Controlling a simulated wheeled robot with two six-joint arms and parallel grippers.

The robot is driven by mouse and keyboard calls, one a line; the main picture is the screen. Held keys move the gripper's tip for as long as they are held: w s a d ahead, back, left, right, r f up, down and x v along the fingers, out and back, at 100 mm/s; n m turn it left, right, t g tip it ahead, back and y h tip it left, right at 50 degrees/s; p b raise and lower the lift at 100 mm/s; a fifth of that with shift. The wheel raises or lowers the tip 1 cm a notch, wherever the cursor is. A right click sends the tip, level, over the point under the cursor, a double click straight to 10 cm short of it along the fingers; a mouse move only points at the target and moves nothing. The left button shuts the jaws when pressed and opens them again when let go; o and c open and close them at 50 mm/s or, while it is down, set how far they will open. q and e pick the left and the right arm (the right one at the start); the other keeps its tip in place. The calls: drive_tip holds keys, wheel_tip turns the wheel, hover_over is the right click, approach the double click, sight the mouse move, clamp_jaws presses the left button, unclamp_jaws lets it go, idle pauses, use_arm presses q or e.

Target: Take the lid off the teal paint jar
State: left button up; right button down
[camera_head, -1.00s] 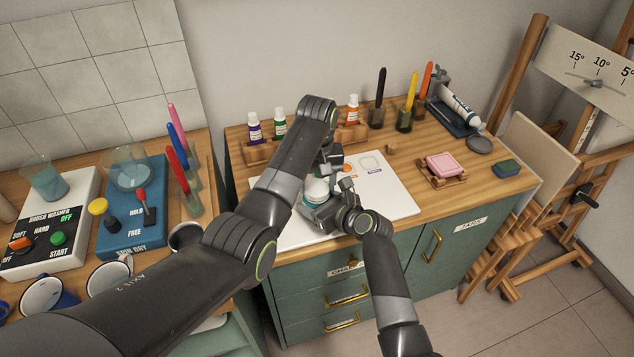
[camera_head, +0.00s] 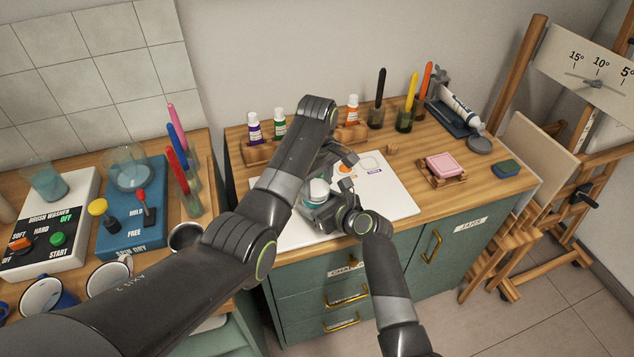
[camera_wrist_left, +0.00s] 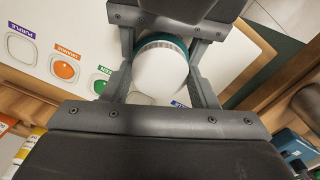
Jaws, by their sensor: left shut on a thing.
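The teal paint jar (camera_head: 314,199) stands upright near the front of the white mat, with a teal band under its white lid (camera_wrist_left: 160,75). My left gripper (camera_head: 335,172) comes down from above and is shut on the lid, with a finger on each side of it in the left wrist view. The lid's ribbed edge and the teal below it show there. My right gripper (camera_head: 318,209) is low at the front, with its jaws around the jar's body. Its fingertips are partly hidden. I see no gap between lid and jar.
The white mat (camera_head: 398,200) has labelled colour spots and bare room to the right. Small paint bottles (camera_head: 254,128) and brush cups stand along the back. The brush washer (camera_head: 50,222) is at far left.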

sight(317, 187)
use_arm(q)
drive_tip(key=shift+r, duration=0.2)
drive_tip(key=shift+r, duration=0.95)
drive_tip(key=shift+r, duration=2)
use_arm(e)
drive_tip(key=shift+c, duration=1.3)
unclamp_jaws()
